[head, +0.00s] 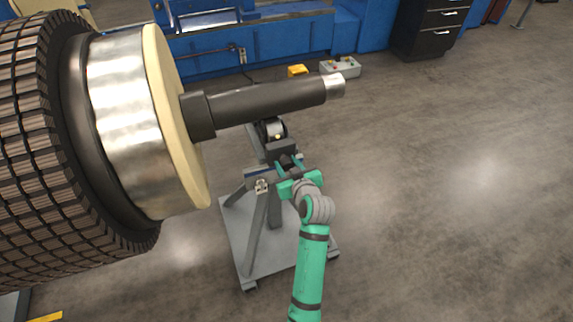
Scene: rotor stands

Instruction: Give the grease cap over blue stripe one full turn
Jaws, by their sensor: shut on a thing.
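My gripper (289,166) reaches up to the rotor stand (228,217) from the lower right. Its teal fingers are shut on a small part at the stand's head, just below the dark block under the shaft. This part looks to be the grease cap, but the fingers and wrist hide most of it, so its shape and turn cannot be read. A bluish band shows on the stand just left of my gripper. A small pale fitting (262,186) sits below that band, apart from the fingers.
The large rotor (125,110) fills the left side, and its dark shaft (265,103) runs right above my gripper. A blue machine bed (290,40), a grey control box (341,67) and a black drawer cabinet (427,28) stand behind. The floor at right is clear.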

